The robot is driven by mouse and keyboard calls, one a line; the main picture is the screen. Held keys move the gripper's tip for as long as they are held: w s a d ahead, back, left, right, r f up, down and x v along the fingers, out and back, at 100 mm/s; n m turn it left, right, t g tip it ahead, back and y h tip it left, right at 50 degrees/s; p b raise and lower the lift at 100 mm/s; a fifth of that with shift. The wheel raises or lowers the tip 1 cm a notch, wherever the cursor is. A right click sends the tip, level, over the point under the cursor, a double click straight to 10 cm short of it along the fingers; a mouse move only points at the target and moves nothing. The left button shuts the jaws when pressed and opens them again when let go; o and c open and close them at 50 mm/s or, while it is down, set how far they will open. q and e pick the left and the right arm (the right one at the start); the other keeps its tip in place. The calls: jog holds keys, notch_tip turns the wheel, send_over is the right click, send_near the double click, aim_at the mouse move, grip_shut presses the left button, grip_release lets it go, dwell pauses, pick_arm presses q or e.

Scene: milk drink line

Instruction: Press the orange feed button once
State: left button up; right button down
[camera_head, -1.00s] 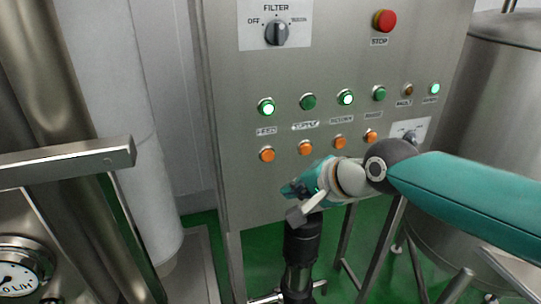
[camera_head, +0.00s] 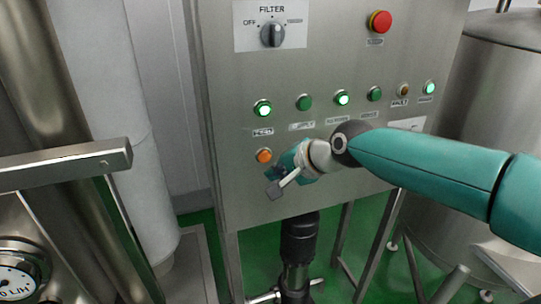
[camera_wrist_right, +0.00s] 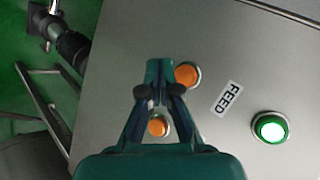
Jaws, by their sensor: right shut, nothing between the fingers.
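The orange feed button (camera_head: 264,155) is the leftmost of the orange buttons on the steel panel, below the lit green feed button (camera_head: 262,108). It also shows in the right wrist view (camera_wrist_right: 187,75), beside the FEED label (camera_wrist_right: 228,98). My right gripper (camera_head: 284,162) is just right of the orange feed button in the head view. In the right wrist view the gripper's closed fingertips (camera_wrist_right: 160,72) are empty and overlap the left edge of this button. Whether they touch it, I cannot tell. My left gripper is out of view.
Another orange button (camera_wrist_right: 158,126) shows between the finger links in the wrist view. The panel (camera_head: 235,190) also carries a filter knob (camera_head: 272,34), a red stop button (camera_head: 379,22) and several green buttons. A steel tank (camera_head: 490,120) stands at right.

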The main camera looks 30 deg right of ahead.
aim_at(265, 157)
jog(key=shift+w+d, duration=0.25)
jog(key=shift+w, duration=0.95)
dwell(0.4)
jog(key=shift+w+p, duration=0.1)
jog(key=shift+p, duration=0.2)
jog(key=shift+w+d, duration=0.1)
jog(key=shift+w, duration=0.3)
jog(key=shift+w+d+r+p, duration=0.1)
jog(key=shift+w+p, duration=0.2)
jog(key=shift+w, duration=0.15)
dwell(0.5)
jog(key=shift+s, duration=0.15)
jog(key=shift+s+a, duration=0.2)
jog(key=shift+s, duration=0.5)
jog(key=shift+b, duration=0.3)
